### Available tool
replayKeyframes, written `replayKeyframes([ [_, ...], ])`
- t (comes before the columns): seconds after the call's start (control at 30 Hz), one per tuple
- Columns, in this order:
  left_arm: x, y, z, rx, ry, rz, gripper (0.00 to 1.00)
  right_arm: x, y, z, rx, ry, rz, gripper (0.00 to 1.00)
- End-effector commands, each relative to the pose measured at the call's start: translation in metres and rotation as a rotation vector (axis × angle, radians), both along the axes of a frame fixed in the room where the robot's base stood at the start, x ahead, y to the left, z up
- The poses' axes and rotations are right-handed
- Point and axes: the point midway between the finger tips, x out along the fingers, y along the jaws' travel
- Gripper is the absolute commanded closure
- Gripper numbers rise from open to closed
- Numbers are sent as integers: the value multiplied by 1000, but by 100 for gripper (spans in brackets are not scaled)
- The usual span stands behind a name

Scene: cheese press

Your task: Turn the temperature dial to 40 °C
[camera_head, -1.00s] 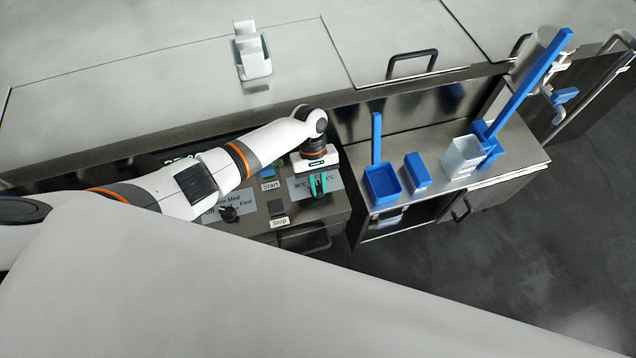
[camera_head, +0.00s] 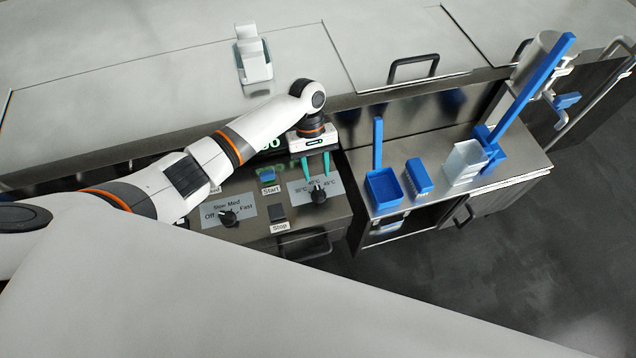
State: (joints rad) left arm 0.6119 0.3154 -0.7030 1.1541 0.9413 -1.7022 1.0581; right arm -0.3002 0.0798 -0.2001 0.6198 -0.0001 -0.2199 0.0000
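The temperature dial (camera_head: 318,195) is a black knob on a light label plate (camera_head: 301,189) at the right of the control panel. Its label shows several temperature marks; the one at the top is small and hard to read. The knob's pointer looks roughly upright, toward the top mark. My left gripper (camera_head: 316,170) is just above and behind the dial, its two green fingers pointing down. The fingers are apart with nothing between them and do not appear to touch the dial. My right gripper is not in view.
A steel counter to the right holds a blue scoop (camera_head: 383,188), a blue brush (camera_head: 418,178) and a clear container (camera_head: 465,160).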

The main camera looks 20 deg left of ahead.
Motion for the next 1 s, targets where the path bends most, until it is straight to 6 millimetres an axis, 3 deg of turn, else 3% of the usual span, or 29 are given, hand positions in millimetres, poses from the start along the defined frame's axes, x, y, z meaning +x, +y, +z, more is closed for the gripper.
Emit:
replayKeyframes([
  [0.2,12,8,33,-2,-1,1,62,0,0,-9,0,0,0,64],
  [0.33,15,10,43,-1,1,0,62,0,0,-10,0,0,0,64],
  [1.0,16,11,46,-1,1,0,62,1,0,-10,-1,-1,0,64],
])
